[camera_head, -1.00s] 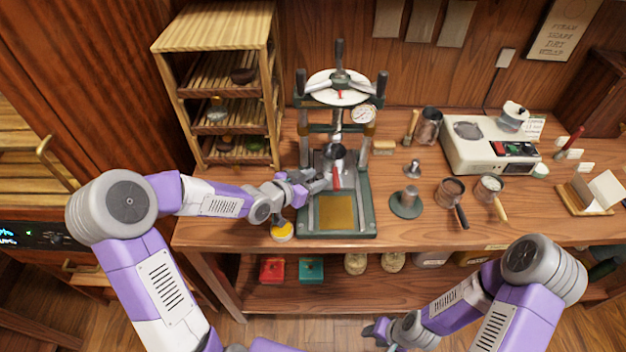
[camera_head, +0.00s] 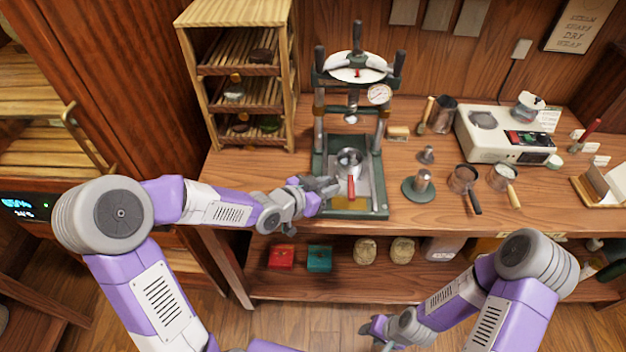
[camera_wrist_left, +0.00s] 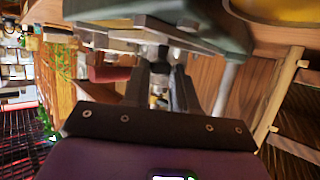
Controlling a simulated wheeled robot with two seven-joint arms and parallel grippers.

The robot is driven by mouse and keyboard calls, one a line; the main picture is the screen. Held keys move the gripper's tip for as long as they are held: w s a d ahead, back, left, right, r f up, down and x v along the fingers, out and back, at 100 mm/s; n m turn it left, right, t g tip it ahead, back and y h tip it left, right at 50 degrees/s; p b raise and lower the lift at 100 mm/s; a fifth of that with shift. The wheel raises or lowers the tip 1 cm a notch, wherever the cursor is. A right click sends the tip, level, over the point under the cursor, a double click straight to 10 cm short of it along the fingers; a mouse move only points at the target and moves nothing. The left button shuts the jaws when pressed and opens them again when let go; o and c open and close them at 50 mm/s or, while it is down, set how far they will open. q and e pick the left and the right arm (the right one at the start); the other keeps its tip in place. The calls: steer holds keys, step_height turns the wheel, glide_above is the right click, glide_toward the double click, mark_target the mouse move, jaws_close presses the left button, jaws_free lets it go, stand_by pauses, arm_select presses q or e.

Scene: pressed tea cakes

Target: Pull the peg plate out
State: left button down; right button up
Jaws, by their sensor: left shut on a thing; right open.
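The green press (camera_head: 380,185) stands on the workbench. On its base sits a metal cup with a red handle (camera_head: 351,187) pointing to the front, over a grey plate, which I take to be the peg plate; pegs cannot be made out. My left gripper (camera_head: 332,187) is at the left side of the press base, beside the red handle. In the left wrist view its fingers (camera_wrist_left: 160,65) are shut on a small dark part below a grey slab (camera_wrist_left: 150,12); which part it belongs to is unclear. My right gripper (camera_head: 377,330) is open and empty, low in front of the bench.
A wooden rack (camera_head: 190,18) with tea cakes stands left of the press. A green-based stand (camera_head: 421,190), handled pots (camera_head: 463,180) and a white machine (camera_head: 490,140) stand to the right. Red (camera_head: 281,257) and teal (camera_head: 319,258) boxes lie on the lower shelf.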

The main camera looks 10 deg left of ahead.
arm_select(q)
steer(key=shift+f, duration=0.15)
steer(key=shift+s, duration=0.15)
steer(key=c, duration=0.9)
jaws_free()
steer(key=p+v, duration=0.1)
steer(key=v, duration=0.1)
steer(key=p+v, duration=0.1)
steer(key=v, duration=0.1)
steer(key=p+v, duration=0.1)
steer(key=v, duration=0.1)
steer(key=shift+s+a+r, duration=0.1)
steer(key=shift+a+r, duration=0.1)
steer(key=shift+r, duration=0.15)
steer(key=shift+s+a+p, duration=0.2)
steer(key=shift+s+p, duration=0.1)
steer(key=shift+s, duration=0.15)
